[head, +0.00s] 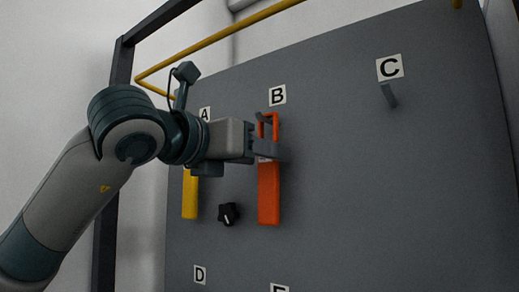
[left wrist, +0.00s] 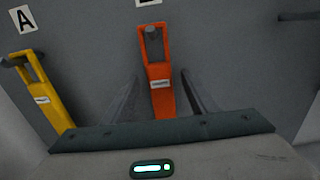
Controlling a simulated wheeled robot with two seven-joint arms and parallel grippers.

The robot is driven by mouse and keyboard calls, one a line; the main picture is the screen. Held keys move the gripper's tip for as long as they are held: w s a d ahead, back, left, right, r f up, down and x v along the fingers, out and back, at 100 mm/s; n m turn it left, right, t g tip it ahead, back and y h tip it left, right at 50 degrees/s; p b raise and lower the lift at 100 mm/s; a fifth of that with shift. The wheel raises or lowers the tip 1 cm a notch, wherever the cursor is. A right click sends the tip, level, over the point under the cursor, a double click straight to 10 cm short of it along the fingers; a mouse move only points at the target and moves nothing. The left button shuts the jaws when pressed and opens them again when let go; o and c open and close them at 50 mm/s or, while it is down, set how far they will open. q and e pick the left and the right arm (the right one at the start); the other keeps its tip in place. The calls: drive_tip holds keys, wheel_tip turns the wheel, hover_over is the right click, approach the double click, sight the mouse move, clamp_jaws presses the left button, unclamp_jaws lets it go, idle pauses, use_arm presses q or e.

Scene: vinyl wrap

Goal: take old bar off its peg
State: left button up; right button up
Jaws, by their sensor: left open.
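An orange bar (head: 268,196) hangs upright on a peg (head: 262,117) under the B label. In the left wrist view the orange bar (left wrist: 160,85) hangs by its looped top on the peg (left wrist: 151,33) and carries a small white label. My left gripper (head: 268,149) is at the upper part of the orange bar. In the left wrist view its open fingers (left wrist: 158,92) stand on either side of the bar, with visible gaps. A yellow bar (head: 190,195) hangs under the A label, partly hidden by my left arm; it also shows in the left wrist view (left wrist: 42,92). My right gripper is in neither view.
The grey board (head: 400,190) carries an empty peg (head: 388,95) under the C label. A black knob (head: 229,214) sits between the yellow and orange bars. A yellow rail (head: 215,38) and dark frame post (head: 108,190) stand at the left.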

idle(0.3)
use_arm(q)
drive_tip(key=c, duration=1.3)
drive_tip(key=shift+o, duration=0.2)
drive_tip(key=shift+r, duration=0.1)
drive_tip(key=shift+r, duration=0.1)
drive_tip(key=shift+r, duration=0.65)
